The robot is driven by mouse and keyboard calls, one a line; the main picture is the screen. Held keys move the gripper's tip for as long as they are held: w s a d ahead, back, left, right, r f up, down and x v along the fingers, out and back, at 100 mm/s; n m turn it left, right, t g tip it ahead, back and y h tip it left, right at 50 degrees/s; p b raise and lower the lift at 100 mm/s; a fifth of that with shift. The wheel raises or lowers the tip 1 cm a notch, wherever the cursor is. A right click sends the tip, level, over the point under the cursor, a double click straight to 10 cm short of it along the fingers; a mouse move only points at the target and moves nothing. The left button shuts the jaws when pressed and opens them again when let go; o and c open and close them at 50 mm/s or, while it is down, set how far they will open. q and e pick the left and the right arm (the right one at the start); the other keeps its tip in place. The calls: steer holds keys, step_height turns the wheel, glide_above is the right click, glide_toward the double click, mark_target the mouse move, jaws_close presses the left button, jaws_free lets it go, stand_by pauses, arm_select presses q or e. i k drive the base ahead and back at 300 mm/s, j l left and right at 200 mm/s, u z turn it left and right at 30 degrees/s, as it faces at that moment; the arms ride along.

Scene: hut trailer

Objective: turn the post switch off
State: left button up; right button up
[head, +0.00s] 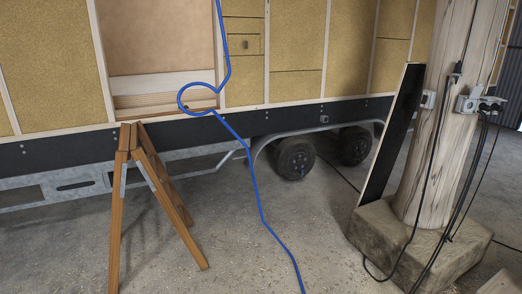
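A thick wooden post (440,120) stands at the right on a stone-like block base (420,245). A grey socket box (470,104) with dark plugs and black cables is on the post's right side. Neither of my grippers is in view.
A wooden sawhorse (150,185) stands at the left before the trailer (60,145). A blue hose or cable (257,185) hangs down across the middle. A dark panel (390,135) leans beside the post. Black cables reach the floor. Centre floor (310,225) is mostly clear.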

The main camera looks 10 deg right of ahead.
mark_target(425, 97)
steer(key=i+l+z, duration=0.15)
steer(key=i+z, duration=0.25)
steer(key=i+l+z, duration=0.1)
steer(key=z, duration=0.3)
steer(key=i+j+z, duration=0.1)
steer(key=i+z, duration=0.35)
steer(key=i+j+z, duration=0.15)
steer(key=i+z, duration=0.25)
steer(key=i+l+u, duration=0.1)
steer(key=i, duration=0.35)
